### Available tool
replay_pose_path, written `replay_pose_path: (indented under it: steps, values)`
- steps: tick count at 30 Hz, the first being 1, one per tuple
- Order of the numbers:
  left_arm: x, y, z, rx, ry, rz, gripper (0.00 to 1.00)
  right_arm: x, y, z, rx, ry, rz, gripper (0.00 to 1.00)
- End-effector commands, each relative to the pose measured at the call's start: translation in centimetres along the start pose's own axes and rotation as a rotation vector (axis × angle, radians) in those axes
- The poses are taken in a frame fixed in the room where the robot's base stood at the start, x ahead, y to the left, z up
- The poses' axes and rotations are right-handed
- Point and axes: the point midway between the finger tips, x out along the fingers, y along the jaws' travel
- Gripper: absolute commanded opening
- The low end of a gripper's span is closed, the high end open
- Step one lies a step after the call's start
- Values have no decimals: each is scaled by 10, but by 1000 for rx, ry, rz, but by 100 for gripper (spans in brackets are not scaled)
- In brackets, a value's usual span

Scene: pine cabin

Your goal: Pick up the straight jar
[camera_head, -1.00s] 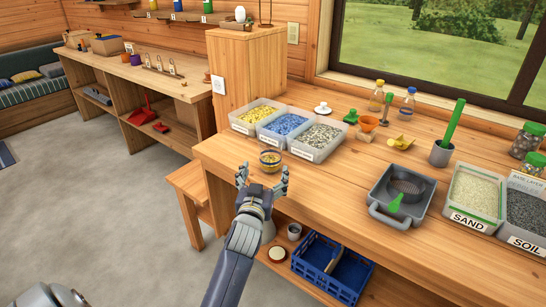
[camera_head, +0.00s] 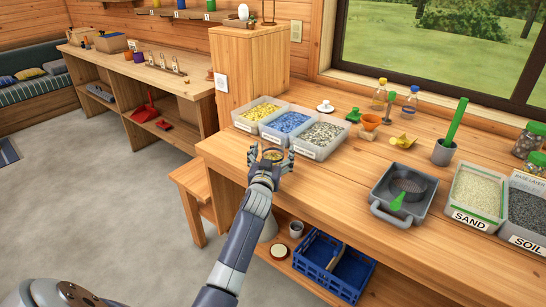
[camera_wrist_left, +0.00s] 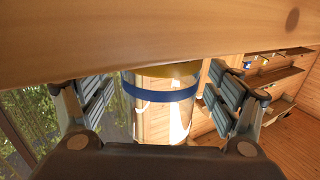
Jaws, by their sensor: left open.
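A small straight jar (camera_head: 273,153) of clear glass stands near the front edge of the wooden workbench, with something yellowish in it. My left gripper (camera_head: 271,158) reaches it from the front, with a finger on either side, and partly hides it. In the left wrist view the glass jar (camera_wrist_left: 160,108), with a blue band around it, sits between the two spread fingers of the left gripper (camera_wrist_left: 162,92). Narrow gaps seem to show between the pads and the glass. My right gripper is not in view.
Bins of yellow, blue and grey material (camera_head: 289,123) stand just behind the jar. A grey tray with a sieve (camera_head: 377,207) and the sand bin (camera_head: 477,222) are to the right. A blue crate (camera_head: 345,284) sits on the lower shelf. The bench between jar and tray is clear.

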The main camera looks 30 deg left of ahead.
Motion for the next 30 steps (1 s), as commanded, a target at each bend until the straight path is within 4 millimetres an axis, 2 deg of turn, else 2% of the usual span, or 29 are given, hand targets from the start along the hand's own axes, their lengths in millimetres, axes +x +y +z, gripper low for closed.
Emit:
replay_pose_path:
  steps: [7,14,25,30]
  values:
    - [1,0,0,0,0,0,81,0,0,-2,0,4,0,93]
    - [1,0,0,0,0,0,28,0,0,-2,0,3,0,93]
    - [1,0,-4,0,3,0,27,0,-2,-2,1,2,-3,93]
    - [1,-1,-19,1,6,0,27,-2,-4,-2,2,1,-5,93]
